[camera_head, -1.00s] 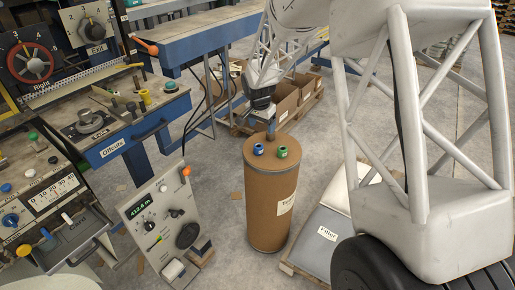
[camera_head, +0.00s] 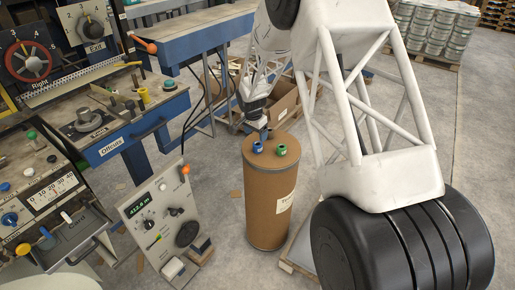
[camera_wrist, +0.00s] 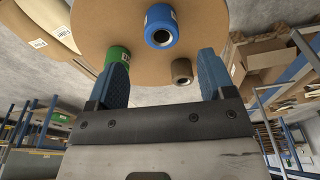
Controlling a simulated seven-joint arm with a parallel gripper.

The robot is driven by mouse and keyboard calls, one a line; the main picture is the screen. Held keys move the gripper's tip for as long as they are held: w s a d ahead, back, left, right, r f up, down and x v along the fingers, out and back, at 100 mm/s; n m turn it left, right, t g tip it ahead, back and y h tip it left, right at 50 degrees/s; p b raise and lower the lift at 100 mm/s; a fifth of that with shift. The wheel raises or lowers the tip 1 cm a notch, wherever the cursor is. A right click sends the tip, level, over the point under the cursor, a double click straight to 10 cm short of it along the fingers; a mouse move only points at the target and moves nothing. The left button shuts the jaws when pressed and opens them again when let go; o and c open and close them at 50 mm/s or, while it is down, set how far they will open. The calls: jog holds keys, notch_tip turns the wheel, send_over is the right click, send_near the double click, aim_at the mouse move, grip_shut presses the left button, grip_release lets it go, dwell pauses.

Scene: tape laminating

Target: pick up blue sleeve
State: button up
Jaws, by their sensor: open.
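The blue sleeve (camera_head: 258,147) stands on the round brown top of the drum (camera_head: 268,200), beside a green sleeve (camera_head: 281,150). In the wrist view the blue sleeve (camera_wrist: 162,25) lies ahead of my gripper (camera_wrist: 163,72), roughly midway between the two blue fingers and beyond their tips. The green sleeve (camera_wrist: 117,57) is close to the left finger there, and a brown sleeve (camera_wrist: 182,71) shows nearer the right finger. My gripper (camera_head: 264,132) is open and empty, just behind the sleeves in the head view.
A control panel (camera_head: 165,225) with knobs stands left of the drum. Open cardboard boxes (camera_head: 283,100) sit on a pallet behind it. Benches with dials and levers fill the left side. Part of a pallet (camera_head: 300,262) shows right of the drum's base.

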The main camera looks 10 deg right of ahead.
aim_at(257, 144)
jog(key=shift+w+d+f, duration=0.1)
jog(key=shift+d+f, duration=0.05)
jog(key=shift+f, duration=1.05)
jog(key=shift+f, duration=0.15)
jog(key=shift+w+d+f, duration=0.15)
jog(key=shift+w+f, duration=0.05)
jog(key=shift+f, duration=1)
jog(key=shift+w+d+f, duration=0.15)
jog(key=shift+f, duration=1.05)
jog(key=c, duration=1)
jog(key=shift+r, duration=0.15)
